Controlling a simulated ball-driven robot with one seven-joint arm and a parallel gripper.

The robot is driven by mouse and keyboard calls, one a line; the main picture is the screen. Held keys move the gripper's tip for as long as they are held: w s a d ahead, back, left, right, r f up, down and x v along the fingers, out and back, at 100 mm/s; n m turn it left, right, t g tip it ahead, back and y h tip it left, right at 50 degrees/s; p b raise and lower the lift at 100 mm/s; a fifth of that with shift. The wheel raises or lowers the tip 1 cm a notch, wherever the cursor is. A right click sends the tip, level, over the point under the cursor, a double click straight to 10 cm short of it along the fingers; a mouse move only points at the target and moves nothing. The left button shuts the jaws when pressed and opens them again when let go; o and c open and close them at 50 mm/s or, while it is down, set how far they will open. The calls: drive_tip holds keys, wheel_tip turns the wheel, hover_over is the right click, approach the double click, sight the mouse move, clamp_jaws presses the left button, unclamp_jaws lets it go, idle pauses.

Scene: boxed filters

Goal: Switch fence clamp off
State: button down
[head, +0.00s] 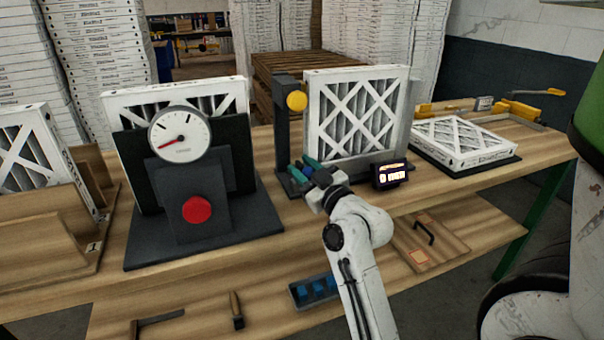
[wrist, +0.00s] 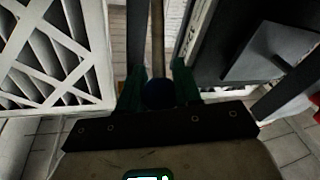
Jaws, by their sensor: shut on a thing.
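The clamp fixture has a dark upright post (head: 283,125) with a yellow round piece (head: 297,101) near its top. A white-framed pleated filter (head: 355,120) stands upright beside the post, and it also shows at left in the wrist view (wrist: 55,55). My gripper (head: 305,168) reaches low to the front of the post. In the wrist view its green fingers (wrist: 158,88) are shut on a dark blue ball knob (wrist: 158,94). A slim bar runs up the picture behind the knob; I cannot tell its full shape. The fingers partly hide the knob in the head view.
A gauge stand (head: 182,135) with a red button (head: 197,208) is close on the left. A small lit display (head: 391,173) is just right of my gripper. Another filter (head: 462,140) lies flat at the right. The lower shelf (head: 265,300) holds tools.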

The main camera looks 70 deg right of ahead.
drive_tip(key=shift+a+r, duration=0.15)
drive_tip(key=c, duration=1)
unclamp_jaws()
drive_tip(key=shift+a, duration=0.15)
drive_tip(key=shift+o, duration=1.1)
drive_tip(key=shift+s+a+f, duration=0.2)
drive_tip(key=shift+s+f, duration=0.05)
drive_tip(key=shift+s, duration=0.25)
drive_tip(key=v, duration=0.9)
drive_tip(key=shift+s+a, duration=0.25)
drive_tip(key=shift+r, duration=0.1)
